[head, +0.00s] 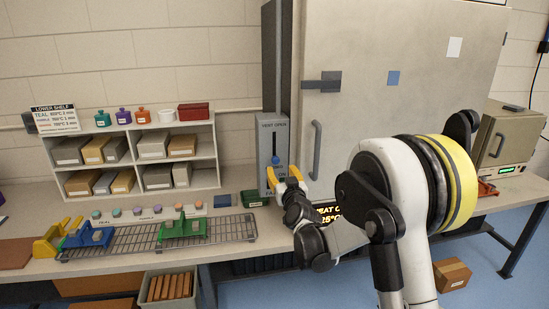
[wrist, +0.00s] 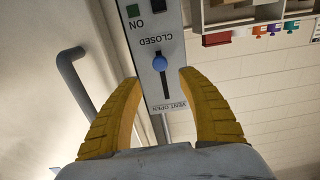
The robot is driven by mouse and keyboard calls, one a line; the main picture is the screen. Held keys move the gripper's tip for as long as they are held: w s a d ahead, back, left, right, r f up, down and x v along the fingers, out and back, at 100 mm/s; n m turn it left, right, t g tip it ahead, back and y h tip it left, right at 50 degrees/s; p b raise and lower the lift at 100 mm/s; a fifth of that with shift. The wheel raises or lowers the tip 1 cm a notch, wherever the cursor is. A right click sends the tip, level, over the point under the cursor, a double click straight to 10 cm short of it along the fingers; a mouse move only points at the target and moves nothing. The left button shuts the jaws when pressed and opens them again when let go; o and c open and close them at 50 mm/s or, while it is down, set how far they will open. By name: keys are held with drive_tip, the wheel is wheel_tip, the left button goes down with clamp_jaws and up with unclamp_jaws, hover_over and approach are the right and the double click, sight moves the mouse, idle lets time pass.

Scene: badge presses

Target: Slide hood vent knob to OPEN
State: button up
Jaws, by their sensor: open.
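The hood vent knob is a small blue ball (head: 275,160) on a slotted grey vent panel (head: 265,138) beside the hood door. In the wrist view, which is upside down, the knob (wrist: 160,63) sits near the CLOSED end of its slot. The slot runs on from there toward the VENT OPEN label (wrist: 169,106). My gripper (head: 283,170) is open in front of the panel, just below the knob in the head view. In the wrist view, the knob lies between and slightly beyond the yellow fingertips (wrist: 160,78). I cannot tell whether either finger touches it.
The hood door's grey handle (head: 317,150) stands out right of the panel; it also shows left of my fingers in the wrist view (wrist: 78,82). A shelf unit (head: 215,152) stands to the left. A wire rack (head: 230,228) with coloured fixtures lies on the bench.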

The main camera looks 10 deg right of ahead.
sight(276, 160)
drive_tip(key=w+b, duration=0.1)
drive_tip(key=w, duration=0.8)
drive_tip(key=shift+w+b, duration=0.2)
drive_tip(key=shift+b, duration=0.1)
